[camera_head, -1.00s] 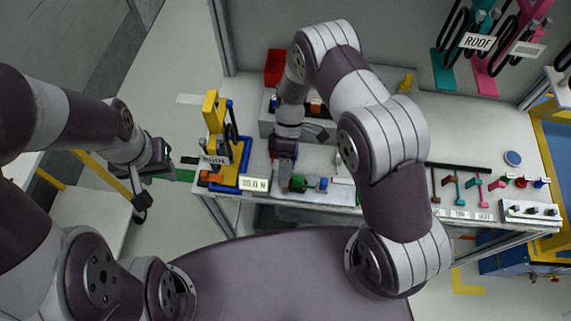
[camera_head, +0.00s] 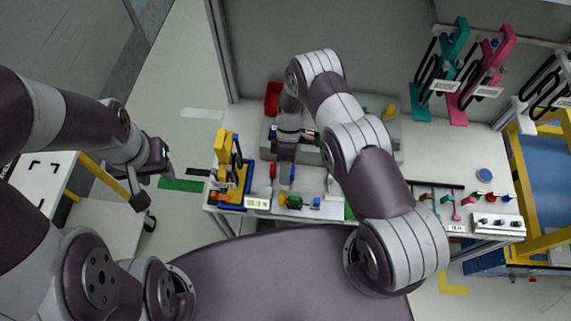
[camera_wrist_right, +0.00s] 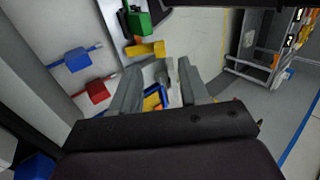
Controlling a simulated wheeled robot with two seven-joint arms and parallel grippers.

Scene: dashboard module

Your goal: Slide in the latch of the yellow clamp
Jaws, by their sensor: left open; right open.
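A yellow block (camera_wrist_right: 147,48), likely the yellow clamp, sits beside a green block (camera_wrist_right: 140,22) in the right wrist view, beyond and left of my open fingers. In the head view a small yellow part sits in the row with a green block (camera_head: 296,201) and a blue block (camera_head: 316,203) at the bench's front. Its latch is too small to make out. My right gripper (camera_wrist_right: 160,88) is open and empty; in the head view it hangs above this row. My left gripper (camera_head: 165,165) is open and empty, left of the bench, away from the row.
A tall yellow fixture (camera_head: 223,150) stands on a blue base left of my right gripper. Blue (camera_wrist_right: 77,59) and red (camera_wrist_right: 97,91) blocks on a grey panel lie left of my right fingers. A grey box (camera_head: 390,133) and red bin (camera_head: 272,98) stand behind.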

